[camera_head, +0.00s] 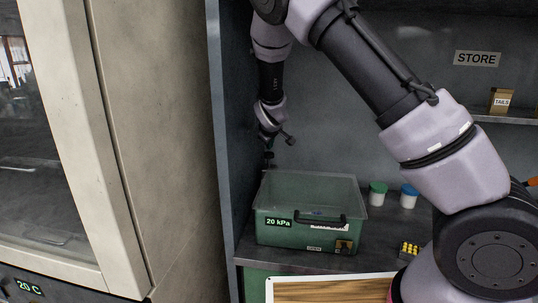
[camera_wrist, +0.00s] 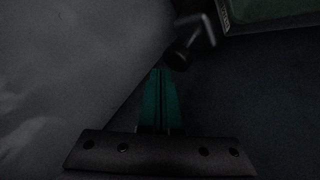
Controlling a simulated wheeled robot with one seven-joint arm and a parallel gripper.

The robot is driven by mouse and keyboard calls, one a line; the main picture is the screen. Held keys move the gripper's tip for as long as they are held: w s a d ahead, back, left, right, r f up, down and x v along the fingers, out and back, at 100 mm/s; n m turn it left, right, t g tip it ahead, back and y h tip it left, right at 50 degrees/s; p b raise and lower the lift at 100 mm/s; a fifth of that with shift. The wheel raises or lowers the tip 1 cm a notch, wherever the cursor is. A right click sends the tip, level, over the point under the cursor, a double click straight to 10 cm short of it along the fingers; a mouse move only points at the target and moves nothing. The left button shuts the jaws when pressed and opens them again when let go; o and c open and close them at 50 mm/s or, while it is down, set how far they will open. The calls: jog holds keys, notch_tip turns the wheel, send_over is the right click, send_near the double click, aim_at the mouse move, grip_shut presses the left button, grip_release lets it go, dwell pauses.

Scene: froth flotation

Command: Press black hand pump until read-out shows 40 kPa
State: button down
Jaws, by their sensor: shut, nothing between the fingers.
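The green see-through bin (camera_head: 300,236) stands on the shelf, and its read-out (camera_head: 278,222) shows 20 kPa. My gripper (camera_head: 268,152) hangs down near the bin's back left corner, beside the cabinet's left wall. In the wrist view its green fingers (camera_wrist: 158,72) are shut with nothing between them. A dark part with a rounded end, which looks like the black hand pump (camera_wrist: 192,42), is just beyond the fingertips and to their right. I cannot tell whether they touch. In the head view the pump is too small and dark to separate clearly from my gripper.
The bin has a black front handle (camera_head: 316,218). A green-capped jar (camera_head: 377,196) and a blue-capped jar (camera_head: 409,198) stand to its right. A TAILS box (camera_head: 500,101) is on the upper shelf. The cabinet wall (camera_head: 228,150) is close left.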

aim_at(270, 154)
jog(key=shift+r, duration=0.1)
jog(key=shift+r, duration=2.45)
